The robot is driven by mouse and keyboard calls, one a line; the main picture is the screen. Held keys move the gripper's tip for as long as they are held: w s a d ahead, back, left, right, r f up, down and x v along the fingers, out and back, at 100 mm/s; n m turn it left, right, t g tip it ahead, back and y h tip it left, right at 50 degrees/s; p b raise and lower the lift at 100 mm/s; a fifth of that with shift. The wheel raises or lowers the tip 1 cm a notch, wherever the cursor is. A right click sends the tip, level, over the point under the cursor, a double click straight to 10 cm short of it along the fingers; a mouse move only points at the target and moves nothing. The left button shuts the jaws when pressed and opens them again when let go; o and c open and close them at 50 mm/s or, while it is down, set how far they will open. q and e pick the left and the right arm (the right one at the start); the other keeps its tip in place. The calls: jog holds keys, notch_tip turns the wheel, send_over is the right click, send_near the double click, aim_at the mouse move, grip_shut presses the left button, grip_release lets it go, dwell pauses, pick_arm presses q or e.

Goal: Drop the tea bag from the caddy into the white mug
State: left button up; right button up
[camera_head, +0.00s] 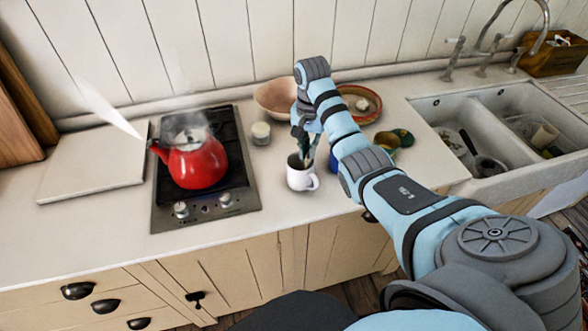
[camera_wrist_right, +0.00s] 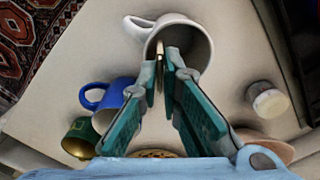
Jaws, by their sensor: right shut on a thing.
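The white mug (camera_head: 301,181) stands upright on the counter right of the hob; it also shows in the right wrist view (camera_wrist_right: 203,48). My right gripper (camera_head: 304,160) points down at the mug's opening from above. In the wrist view its fingertips (camera_wrist_right: 164,62) overlap the mug's mouth, shut on a thin tan thing, apparently the tea bag (camera_wrist_right: 159,72), seen edge-on. I cannot tell how far below the rim it hangs. A green and gold tin, apparently the caddy (camera_head: 384,145), stands to the right; it also shows in the wrist view (camera_wrist_right: 79,138). My left gripper is not in view.
A blue mug (camera_wrist_right: 107,97) stands between the white mug and the tin. A steaming red kettle (camera_head: 198,163) sits on the hob (camera_head: 165,215). A small pale jar (camera_head: 261,132), a pinkish bowl (camera_head: 275,98) and a plate (camera_head: 372,96) are behind. The sink (camera_head: 470,115) is at right.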

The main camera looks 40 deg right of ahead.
jog(key=shift+w+a+f, duration=0.15)
jog(key=o, duration=0.7)
